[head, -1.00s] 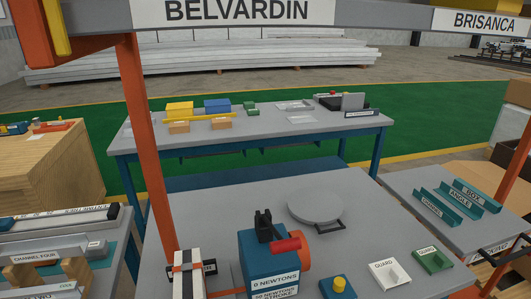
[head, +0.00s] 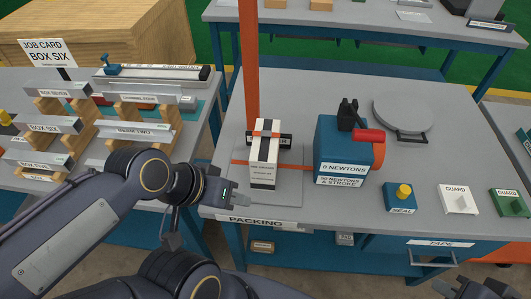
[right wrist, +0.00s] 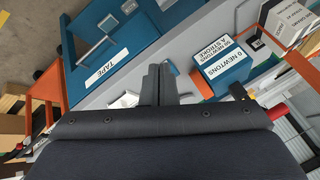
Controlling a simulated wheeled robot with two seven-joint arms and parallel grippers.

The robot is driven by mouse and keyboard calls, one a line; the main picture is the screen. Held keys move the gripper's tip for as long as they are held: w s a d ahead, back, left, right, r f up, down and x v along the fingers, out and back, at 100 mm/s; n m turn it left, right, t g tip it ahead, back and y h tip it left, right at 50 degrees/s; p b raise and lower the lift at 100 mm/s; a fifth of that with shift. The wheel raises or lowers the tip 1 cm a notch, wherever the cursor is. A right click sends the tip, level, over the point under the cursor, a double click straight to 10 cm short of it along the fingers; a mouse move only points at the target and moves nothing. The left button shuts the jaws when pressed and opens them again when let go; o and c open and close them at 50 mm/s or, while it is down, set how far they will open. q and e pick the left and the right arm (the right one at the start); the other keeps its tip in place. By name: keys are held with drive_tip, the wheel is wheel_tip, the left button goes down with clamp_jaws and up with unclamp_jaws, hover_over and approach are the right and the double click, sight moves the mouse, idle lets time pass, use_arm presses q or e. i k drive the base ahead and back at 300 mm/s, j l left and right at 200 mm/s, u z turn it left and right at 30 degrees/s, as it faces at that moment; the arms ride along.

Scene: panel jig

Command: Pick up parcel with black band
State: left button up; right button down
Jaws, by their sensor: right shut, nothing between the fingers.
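The parcel (head: 263,172) is a white box with printed lines on its front and a black band over its top. It stands on a grey plate (head: 292,190) at the packing bench, with an orange strap beside it. A white box with a dark edge, likely the parcel (right wrist: 288,24), shows at the upper right of the right wrist view. My left gripper (head: 226,196) is in front and to the left of the parcel, apart from it; its jaw opening is unclear. My right gripper (right wrist: 158,84) is shut and empty; its tip shows at the head view's lower right edge (head: 447,289).
A blue strapping machine (head: 340,150) with a red handle stands right of the parcel. An orange post (head: 250,70) rises behind it. A blue seal block (head: 400,197) and a white guard (head: 458,199) lie further right.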

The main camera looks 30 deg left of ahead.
sight(263, 160)
drive_tip(key=j+u, duration=0.75)
drive_tip(key=i+j+u, duration=0.1)
drive_tip(key=j+u, duration=0.25)
